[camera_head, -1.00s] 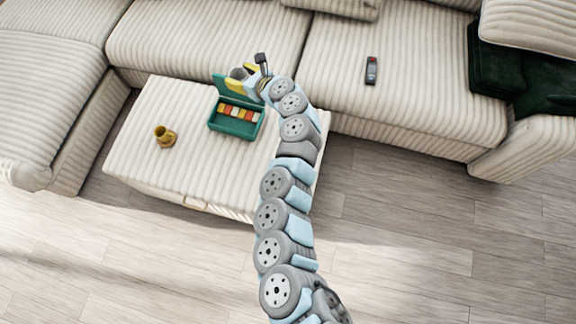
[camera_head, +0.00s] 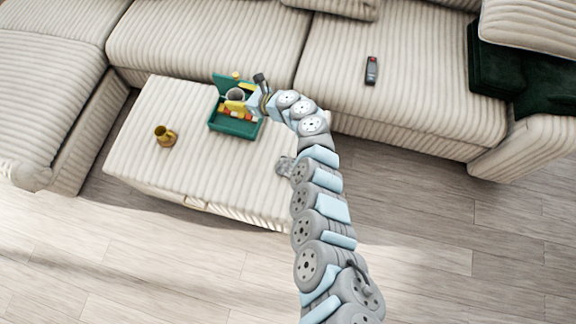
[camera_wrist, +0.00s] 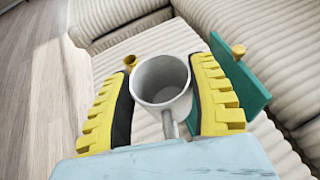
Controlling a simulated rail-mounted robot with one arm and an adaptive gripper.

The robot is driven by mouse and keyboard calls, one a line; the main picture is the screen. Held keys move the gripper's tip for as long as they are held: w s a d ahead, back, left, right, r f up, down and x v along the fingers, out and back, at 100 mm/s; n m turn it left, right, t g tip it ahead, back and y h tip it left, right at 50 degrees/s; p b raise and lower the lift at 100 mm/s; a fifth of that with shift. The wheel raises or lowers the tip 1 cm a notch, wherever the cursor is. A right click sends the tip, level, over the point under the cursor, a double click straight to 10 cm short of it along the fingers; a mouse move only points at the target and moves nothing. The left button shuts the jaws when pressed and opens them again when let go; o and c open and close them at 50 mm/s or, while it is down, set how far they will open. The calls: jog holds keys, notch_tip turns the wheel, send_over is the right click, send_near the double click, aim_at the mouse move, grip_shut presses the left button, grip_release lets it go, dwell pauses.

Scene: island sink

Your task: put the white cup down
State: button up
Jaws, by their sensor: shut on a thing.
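The white cup (camera_wrist: 160,84) is upright between the two yellow toothed fingers of my gripper (camera_wrist: 162,95) in the wrist view, with its handle towards me. In the head view my gripper (camera_head: 238,102) is shut on the cup (camera_head: 236,94), which shows grey-white over the green box. The cup looks empty inside. I cannot tell how high it is above the box or ottoman, and its base is hidden.
An open green box (camera_head: 222,124) with coloured pieces stands on the striped ottoman (camera_head: 185,112). Its raised lid (camera_wrist: 238,72) is right of the cup in the wrist view. A yellow mug (camera_head: 166,136) stands at left. The ottoman between them is clear. A remote (camera_head: 371,71) lies on the sofa.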

jog(key=s+d+f+g, duration=0.1)
jog(key=s+d+f, duration=0.9)
jog(key=s+f, duration=0.15)
jog(key=s+d+f+m+t+h, duration=0.1)
jog(key=s+d+f+m+t, duration=0.3)
jog(key=s+d, duration=0.8)
jog(key=n+g+b, duration=0.1)
jog(key=n+b, duration=0.1)
jog(key=b, duration=0.7)
send_over(288, 166)
jog(key=f, duration=1)
jog(key=shift+s+d, duration=0.15)
jog(key=shift+s, duration=0.2)
jog(key=shift+w+f+b, duration=0.2)
jog(key=shift+f+b, duration=1.2)
jog(key=shift+f, duration=0.4)
